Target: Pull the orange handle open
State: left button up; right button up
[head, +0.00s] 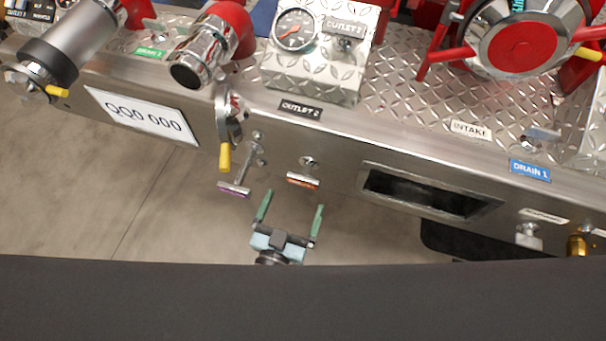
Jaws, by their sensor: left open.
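The orange handle (302,181) is a short T-bar with an orange strip, on a metal stem on the front face of the steel bumper. It sits close to the bumper face. My left gripper (294,201) is open, with its two green fingers pointing up toward the bumper. In the picture the orange handle is just above and between the fingertips. The gripper looks empty and apart from the handle, though the depth between them is hard to judge. My right gripper is not in view.
A purple T-handle (234,188) sticks out further, just left of the orange one. A yellow-tipped valve lever (225,157) hangs beside it. A rectangular recess (430,192) opens in the bumper to the right. Open floor (120,215) lies in front on the left.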

aim_at(302, 183)
pick_arm(q)
jog(key=shift+w+d, duration=0.1)
jog(key=shift+w, duration=0.35)
jog(key=x, duration=0.5)
jog(key=shift+w+d, duration=0.15)
jog(key=shift+w, duration=0.2)
jog(key=shift+w+d, duration=0.15)
jog(key=shift+w, duration=0.3)
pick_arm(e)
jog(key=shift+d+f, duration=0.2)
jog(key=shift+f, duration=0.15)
